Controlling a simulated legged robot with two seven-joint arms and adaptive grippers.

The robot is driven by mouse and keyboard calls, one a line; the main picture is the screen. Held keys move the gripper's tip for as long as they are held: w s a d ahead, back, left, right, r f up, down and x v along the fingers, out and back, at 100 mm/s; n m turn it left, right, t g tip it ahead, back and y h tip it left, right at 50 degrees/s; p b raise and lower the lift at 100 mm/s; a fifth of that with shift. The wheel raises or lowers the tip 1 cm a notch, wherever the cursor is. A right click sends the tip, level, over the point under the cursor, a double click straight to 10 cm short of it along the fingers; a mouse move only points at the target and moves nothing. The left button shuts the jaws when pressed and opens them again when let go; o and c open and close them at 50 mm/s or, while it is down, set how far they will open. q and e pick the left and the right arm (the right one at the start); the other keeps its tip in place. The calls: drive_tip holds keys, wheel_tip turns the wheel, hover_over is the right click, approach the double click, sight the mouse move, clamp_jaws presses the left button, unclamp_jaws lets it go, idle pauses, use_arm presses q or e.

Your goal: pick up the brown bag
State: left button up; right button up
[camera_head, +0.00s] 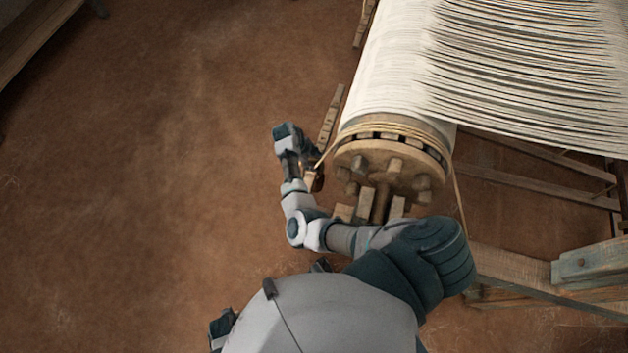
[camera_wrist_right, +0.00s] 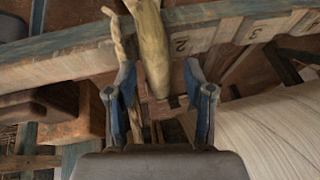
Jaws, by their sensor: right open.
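My right gripper (camera_wrist_right: 162,95) is open in the right wrist view, its two blue fingers apart. A tan, tapering, smooth thing (camera_wrist_right: 152,45) hangs down across a wooden beam, and its lower end lies between the fingertips in the picture. It may be the brown bag, but I cannot tell for sure. Neither finger visibly presses on it. In the head view my right gripper (camera_head: 309,166) is small, beside the left end of the loom's roller, near a small dark brown thing (camera_head: 319,181) that I cannot make out. My left gripper does not show.
The wooden roller (camera_head: 395,160) carries white warp threads (camera_head: 510,60) to the upper right. In the wrist view the beam (camera_wrist_right: 90,50) with painted numbers crosses behind the tan thing. Loom timbers (camera_head: 540,190) stand at right. Bare brown floor (camera_head: 140,190) lies open at left.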

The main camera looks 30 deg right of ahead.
drive_tip(key=shift+a, duration=0.1)
drive_tip(key=shift+f, duration=0.1)
clamp_jaws()
drive_tip(key=shift+d, duration=0.2)
drive_tip(key=shift+d+r, duration=0.1)
drive_tip(key=shift+r, duration=0.1)
